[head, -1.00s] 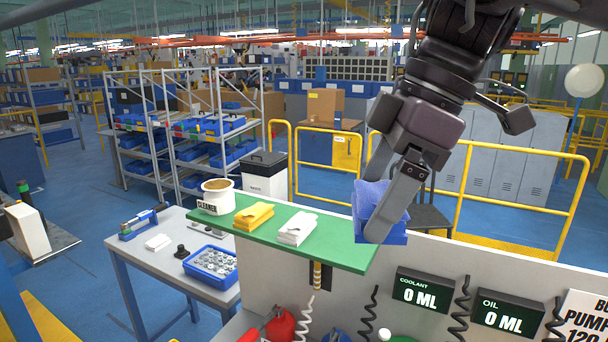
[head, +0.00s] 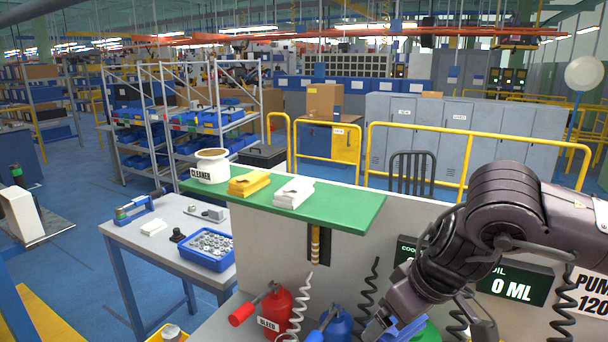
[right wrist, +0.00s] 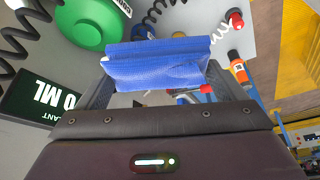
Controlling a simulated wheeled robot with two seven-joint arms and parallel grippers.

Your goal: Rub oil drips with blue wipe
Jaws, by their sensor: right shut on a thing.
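My right gripper (right wrist: 168,88) is shut on the folded blue wipe (right wrist: 158,62), which spans between its fingers in the right wrist view. In the head view this gripper reaches down at the lower right, in front of the pump panel, and only a bit of the blue wipe (head: 408,328) shows below it. A yellow wipe (head: 249,183) and a white wipe (head: 294,192) lie folded on the green shelf (head: 345,211). I see no oil drips in these frames. My left gripper is not in view.
A white cleaner pot (head: 211,167) stands at the shelf's left end. Below the shelf are a red bottle (head: 276,312), a blue bottle (head: 338,326) and a green one (right wrist: 90,24), with coiled hoses hanging around them. A blue tray (head: 207,262) of parts sits on the left table.

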